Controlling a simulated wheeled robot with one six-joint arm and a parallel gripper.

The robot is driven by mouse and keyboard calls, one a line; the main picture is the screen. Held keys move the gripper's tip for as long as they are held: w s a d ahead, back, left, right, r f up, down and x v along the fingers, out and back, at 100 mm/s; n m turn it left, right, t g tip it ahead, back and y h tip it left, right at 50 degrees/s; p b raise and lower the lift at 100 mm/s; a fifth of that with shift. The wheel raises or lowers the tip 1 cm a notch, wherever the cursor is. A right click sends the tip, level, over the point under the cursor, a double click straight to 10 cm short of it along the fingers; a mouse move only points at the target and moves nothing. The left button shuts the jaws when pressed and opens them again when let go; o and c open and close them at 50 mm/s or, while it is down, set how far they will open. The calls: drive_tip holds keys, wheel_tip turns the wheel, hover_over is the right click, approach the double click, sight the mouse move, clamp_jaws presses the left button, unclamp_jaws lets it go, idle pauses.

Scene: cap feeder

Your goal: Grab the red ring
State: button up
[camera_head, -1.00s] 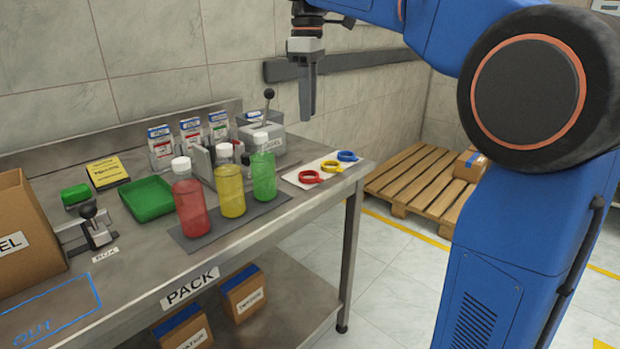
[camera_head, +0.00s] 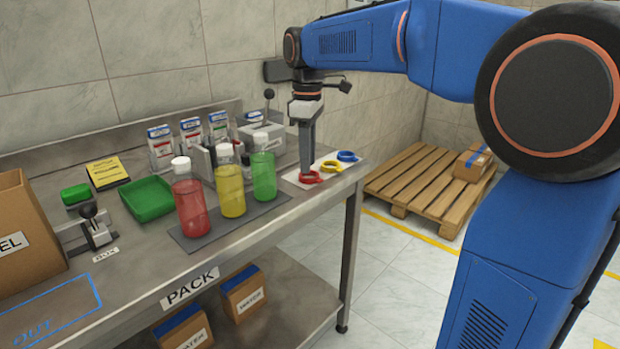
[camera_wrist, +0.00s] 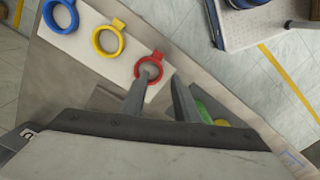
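The red ring (camera_head: 311,181) lies on a white mat (camera_head: 291,178) near the table's right end, beside the yellow ring (camera_head: 338,167) and the blue ring (camera_head: 347,156). My gripper (camera_head: 306,172) points down over the red ring. In the wrist view, my gripper (camera_wrist: 160,78) is open, with a clear gap between the fingers. The left fingertip overlaps the opening of the red ring (camera_wrist: 160,69); the right fingertip is outside, to its right. Whether a finger touches the ring or the mat, I cannot tell. Nothing is held.
Red (camera_head: 191,209), yellow (camera_head: 231,194) and green (camera_head: 264,177) bottles with white caps stand left of my gripper on a dark mat. Behind them are a grey device with a lever (camera_head: 262,132) and several small boxes. A wooden pallet (camera_head: 418,181) is on the floor at right.

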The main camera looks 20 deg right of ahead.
drive_tip(key=shift+a+f, duration=0.1)
drive_tip(key=shift+f, duration=2)
clamp_jaws()
drive_tip(key=shift+r, duration=0.15)
